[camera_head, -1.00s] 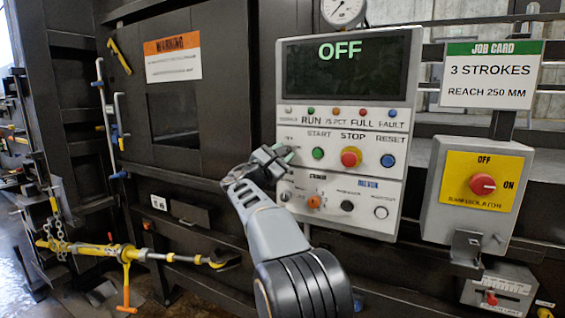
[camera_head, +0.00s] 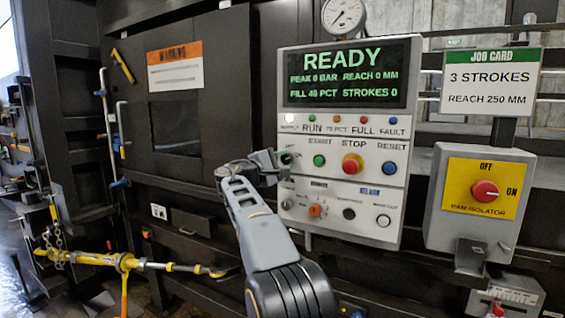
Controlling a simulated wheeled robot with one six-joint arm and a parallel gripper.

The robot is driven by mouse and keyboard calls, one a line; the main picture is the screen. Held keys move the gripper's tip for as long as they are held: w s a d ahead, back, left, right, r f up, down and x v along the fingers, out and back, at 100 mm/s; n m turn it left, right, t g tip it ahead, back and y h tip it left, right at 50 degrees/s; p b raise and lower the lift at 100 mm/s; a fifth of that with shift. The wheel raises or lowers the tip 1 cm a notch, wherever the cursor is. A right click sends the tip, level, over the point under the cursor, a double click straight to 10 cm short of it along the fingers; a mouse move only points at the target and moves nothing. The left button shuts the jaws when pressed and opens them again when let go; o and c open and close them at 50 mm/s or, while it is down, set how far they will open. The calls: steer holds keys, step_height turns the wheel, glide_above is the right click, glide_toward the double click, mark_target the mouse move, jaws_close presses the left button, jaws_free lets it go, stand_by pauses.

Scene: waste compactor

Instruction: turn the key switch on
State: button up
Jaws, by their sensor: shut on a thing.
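The control panel (camera_head: 345,229) is a light grey box with a screen (camera_head: 347,73) at its top. The screen reads READY, with lines for peak, reach, fill and strokes. The key switch (camera_head: 290,157) is at the panel's left edge, left of the green start button (camera_head: 319,160). My gripper (camera_head: 281,161) is at the key switch, its fingers shut on the key. The fingers hide most of the key, and its exact angle cannot be told.
A red stop button (camera_head: 352,164) and a blue reset button (camera_head: 389,168) are to the right. An orange selector (camera_head: 315,210) is below. The grey isolator box (camera_head: 433,225) with a red knob (camera_head: 484,191) stands further right.

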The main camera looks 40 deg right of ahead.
stand_by(0.4)
steer(key=o, duration=0.9)
steer(key=b+v, duration=0.2)
steer(key=v, duration=1.2)
steer(key=shift+d, duration=0.1)
